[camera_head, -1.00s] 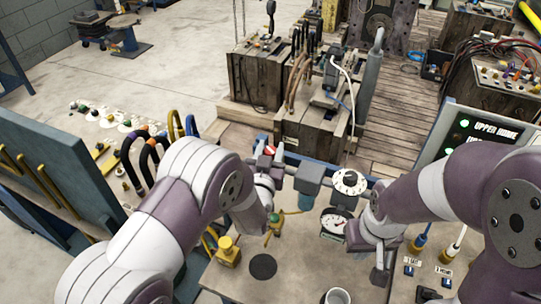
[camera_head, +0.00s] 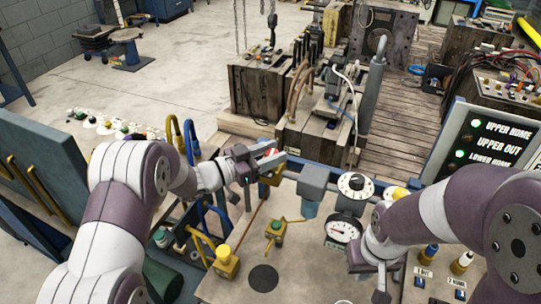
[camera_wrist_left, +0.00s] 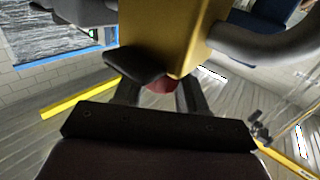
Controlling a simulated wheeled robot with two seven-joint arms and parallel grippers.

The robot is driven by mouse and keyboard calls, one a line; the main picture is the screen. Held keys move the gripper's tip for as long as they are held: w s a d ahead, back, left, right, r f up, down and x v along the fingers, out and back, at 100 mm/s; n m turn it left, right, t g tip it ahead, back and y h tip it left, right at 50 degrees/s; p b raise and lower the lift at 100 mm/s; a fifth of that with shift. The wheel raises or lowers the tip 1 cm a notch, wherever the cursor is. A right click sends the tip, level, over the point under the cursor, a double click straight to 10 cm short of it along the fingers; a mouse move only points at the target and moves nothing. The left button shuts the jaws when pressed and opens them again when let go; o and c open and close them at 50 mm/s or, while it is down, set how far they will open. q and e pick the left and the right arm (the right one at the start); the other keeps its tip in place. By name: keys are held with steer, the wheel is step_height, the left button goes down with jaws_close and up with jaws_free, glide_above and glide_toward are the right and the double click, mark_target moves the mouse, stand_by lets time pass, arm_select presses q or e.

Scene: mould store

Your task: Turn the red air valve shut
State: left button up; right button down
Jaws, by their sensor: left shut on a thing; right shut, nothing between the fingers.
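The red air valve handle (camera_head: 270,158) shows in the head view at the back edge of the bench, at the left end of the grey air unit. My left gripper (camera_head: 262,164) is at it, shut on it. The left wrist view shows a bit of the red handle (camera_wrist_left: 160,86) between my left fingers (camera_wrist_left: 158,92), below a yellow block (camera_wrist_left: 172,35). Most of the handle is hidden there. My right gripper (camera_head: 381,290) is shut and empty, pointing down over the right part of the bench.
A grey regulator with a white dial (camera_head: 355,185) and a round gauge (camera_head: 341,231) sit right of the valve. Yellow fittings (camera_head: 226,262) stand on the bench (camera_head: 235,290). Blue and yellow hooks (camera_head: 190,138) rise at left. A lit panel (camera_head: 487,145) stands at right.

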arm_select(q)
steer(key=shift+m+g+h, duration=0.4)
steer(key=shift+m+g, duration=0.2)
steer(key=shift+g, duration=0.2)
steer(key=shift+r+m+g, duration=0.1)
steer(key=shift+m+g, duration=0.2)
steer(key=o, duration=0.8)
steer(key=shift+o, duration=0.6)
steer(key=shift+w+d, duration=0.1)
steer(key=shift+d, duration=0.1)
steer(key=b+v, duration=0.3)
steer(key=v, duration=0.9)
steer(key=shift+a+f, duration=0.25)
steer(key=shift+a, duration=0.1)
